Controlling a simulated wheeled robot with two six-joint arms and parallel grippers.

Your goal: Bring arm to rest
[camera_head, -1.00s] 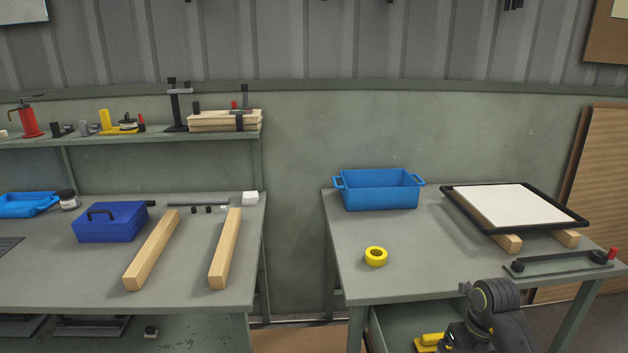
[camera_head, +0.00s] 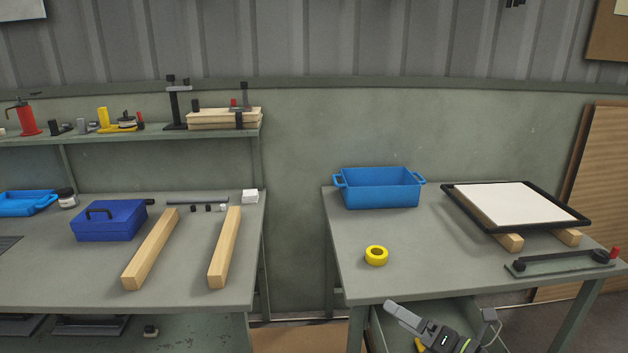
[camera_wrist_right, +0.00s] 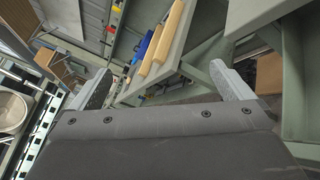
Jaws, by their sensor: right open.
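My right gripper (camera_head: 442,324) shows at the bottom of the head view, in front of the right bench's front edge and over the open drawer. Its two fingers are spread apart. In the right wrist view the open gripper (camera_wrist_right: 163,83) has nothing between its fingers, only the benches farther off. A black-framed panel with a white face (camera_head: 505,205) lies on two wooden bars (camera_head: 509,242) on the right bench (camera_head: 345,262), clear of the gripper. My left gripper is in neither view.
The drawer (camera_head: 385,325) under the right bench stands open. A yellow tape roll (camera_head: 376,256), a blue bin (camera_head: 382,190) and a dark bar with a red knob (camera_head: 560,262) are on that bench. The left bench holds a blue toolbox (camera_head: 108,221) and two wooden beams (camera_head: 150,250).

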